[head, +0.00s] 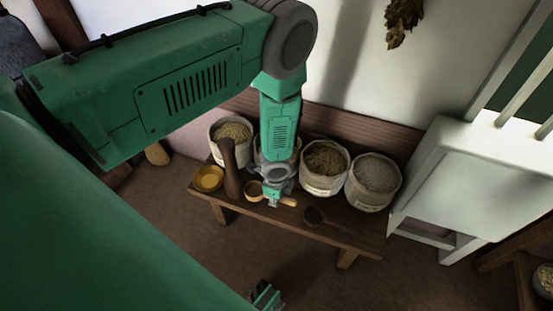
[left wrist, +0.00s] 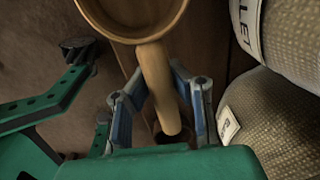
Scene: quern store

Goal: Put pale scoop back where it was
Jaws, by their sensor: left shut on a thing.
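The pale scoop (head: 253,190) is a light wooden scoop with a round bowl and a straight handle. My left gripper (head: 275,199) is shut on its handle, above or at the bench top; I cannot tell if the scoop touches the bench. In the left wrist view the scoop's handle (left wrist: 157,85) runs between the two fingers (left wrist: 160,108), with the bowl at the top edge. A dark scoop (head: 313,215) lies on the bench to the right. Part of what seems to be my right gripper (head: 265,297) shows at the bottom edge; its jaws are unclear.
The wooden bench (head: 345,238) carries several sacks of grain, including a left one (head: 231,147), a middle one (head: 324,184) and a right one (head: 373,198). A yellow bowl (head: 208,179) and an upright brown post-like thing (head: 231,170) stand at left.

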